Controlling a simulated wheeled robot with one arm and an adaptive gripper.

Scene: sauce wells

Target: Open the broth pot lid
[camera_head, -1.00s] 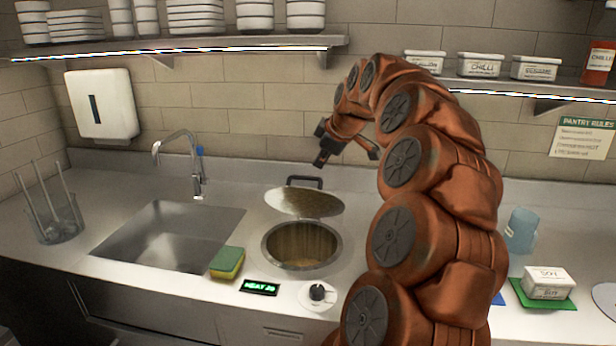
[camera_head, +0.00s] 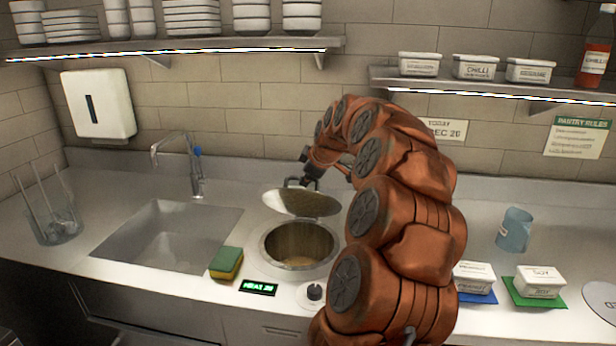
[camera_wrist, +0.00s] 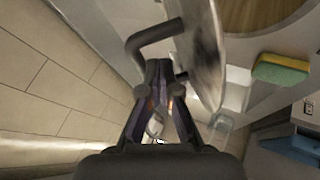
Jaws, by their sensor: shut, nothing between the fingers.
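The broth pot (camera_head: 300,248) is a round well sunk in the steel counter, with its mouth uncovered and brownish inside. Its lid (camera_head: 302,203) stands tilted up at the back rim, leaning away from the opening. In the wrist view the lid (camera_wrist: 207,50) is seen nearly edge-on, with its dark bar handle (camera_wrist: 153,36) standing out from it. My gripper (camera_head: 308,172) is behind the lid, close by the handle. In the wrist view the fingers of my gripper (camera_wrist: 158,68) are together and empty, beside the handle. I cannot tell whether they touch it.
A yellow-green sponge (camera_head: 226,263), a heat display (camera_head: 259,288) and a knob (camera_head: 314,293) sit around the pot. The sink (camera_head: 165,238) and tap (camera_head: 195,170) are left. A blue cup (camera_head: 515,230) and labelled tubs (camera_head: 540,280) stand right. Shelves hang above.

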